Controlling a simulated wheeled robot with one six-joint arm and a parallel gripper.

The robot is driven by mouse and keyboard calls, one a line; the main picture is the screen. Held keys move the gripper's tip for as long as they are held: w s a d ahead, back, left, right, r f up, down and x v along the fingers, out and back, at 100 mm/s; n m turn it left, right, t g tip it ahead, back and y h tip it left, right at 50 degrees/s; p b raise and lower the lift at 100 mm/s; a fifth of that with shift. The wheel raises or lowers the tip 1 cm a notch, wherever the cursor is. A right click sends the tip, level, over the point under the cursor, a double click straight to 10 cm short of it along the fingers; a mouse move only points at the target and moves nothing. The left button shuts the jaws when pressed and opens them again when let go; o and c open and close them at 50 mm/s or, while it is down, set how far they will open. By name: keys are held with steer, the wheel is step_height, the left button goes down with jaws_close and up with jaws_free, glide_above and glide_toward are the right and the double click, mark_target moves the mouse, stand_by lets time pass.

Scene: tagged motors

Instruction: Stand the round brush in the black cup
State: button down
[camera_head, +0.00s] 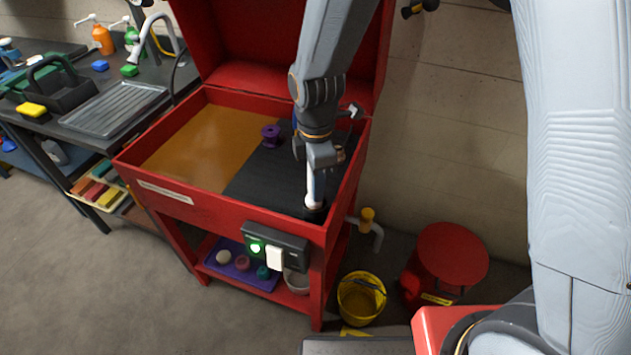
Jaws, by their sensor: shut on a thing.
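My gripper (317,172) points down over the front right corner of the red bench's dark tray. It is shut on a pale, upright shaft that I take to be the round brush (315,190). The brush's lower end meets a small black cup (316,213) in that corner, beside the red front rim. From this view I cannot tell how deep the brush sits inside the cup. My gripper and wrist hide part of the tray behind them.
The red bench (180,208) has an open lid, with a purple spool (271,135) standing on its tray. A black switch box (276,247) is on its front. Grey floor is clear at left.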

steer(key=c, duration=1.5)
jaws_free()
steer(key=shift+o, duration=0.2)
steer(key=shift+r+b, duration=0.8)
steer(key=shift+r, duration=3.05)
